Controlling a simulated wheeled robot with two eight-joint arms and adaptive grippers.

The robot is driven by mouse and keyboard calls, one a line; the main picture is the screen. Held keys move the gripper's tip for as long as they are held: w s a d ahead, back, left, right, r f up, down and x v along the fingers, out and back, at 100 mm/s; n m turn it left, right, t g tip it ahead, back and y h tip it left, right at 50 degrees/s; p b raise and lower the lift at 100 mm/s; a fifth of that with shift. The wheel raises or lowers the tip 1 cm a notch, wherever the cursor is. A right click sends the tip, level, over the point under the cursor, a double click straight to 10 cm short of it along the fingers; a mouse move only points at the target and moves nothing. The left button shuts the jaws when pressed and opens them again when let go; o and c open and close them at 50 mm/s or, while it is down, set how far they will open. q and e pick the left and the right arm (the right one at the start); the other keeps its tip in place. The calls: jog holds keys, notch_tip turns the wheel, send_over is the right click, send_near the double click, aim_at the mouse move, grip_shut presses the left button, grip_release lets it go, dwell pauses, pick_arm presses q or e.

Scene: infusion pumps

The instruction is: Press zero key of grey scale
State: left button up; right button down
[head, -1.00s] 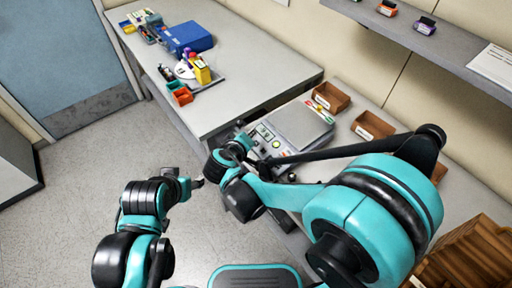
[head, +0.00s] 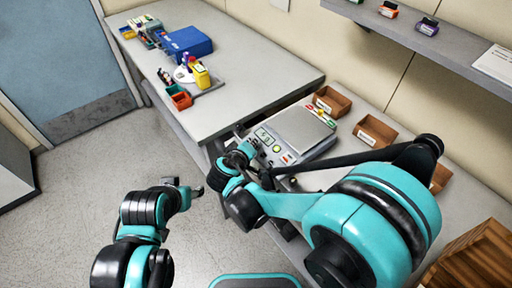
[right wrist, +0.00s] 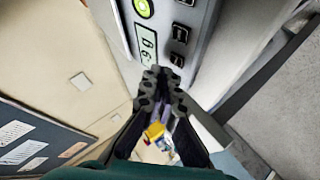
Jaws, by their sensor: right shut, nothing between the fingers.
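The grey scale (head: 304,130) stands on the right-hand bench, with a light square pan and a sloped front panel. In the right wrist view its panel shows a display (right wrist: 148,44), a round yellow-green key (right wrist: 143,8) and several black keys (right wrist: 180,33). Key labels are too small to read. My right gripper (head: 248,150) is at the panel's left end; in the right wrist view it (right wrist: 161,76) is shut and empty, its tips by the display's lower end. Contact with the panel cannot be told. My left gripper (head: 190,188) hangs over the floor, away from the scale.
Brown bins (head: 374,132) stand behind the scale. The left table (head: 250,85) holds a blue case (head: 187,42), a yellow container (head: 201,76) and small red bins (head: 179,97). A wall shelf (head: 445,45) is above. A wooden rack (head: 475,258) stands at lower right.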

jog(key=shift+f, duration=0.1)
dwell(0.7)
jog(key=shift+w+d+f+b, duration=0.1)
jog(key=shift+f+b, duration=0.2)
jog(key=shift+b, duration=0.1)
jog(key=shift+f+b, duration=0.3)
jog(key=shift+b, duration=0.05)
dwell(0.5)
jog(key=shift+r, duration=0.1)
jog(key=shift+r+p, duration=0.6)
jog(key=shift+r, duration=0.05)
jog(key=shift+r, duration=0.1)
jog(key=r+p, duration=0.1)
jog(key=a+r+p, duration=0.1)
jog(key=r, duration=0.1)
jog(key=s+r+p, duration=0.1)
jog(key=shift+a+r+p, duration=0.15)
jog(key=shift+r+p, duration=0.15)
jog(key=shift+p, duration=0.1)
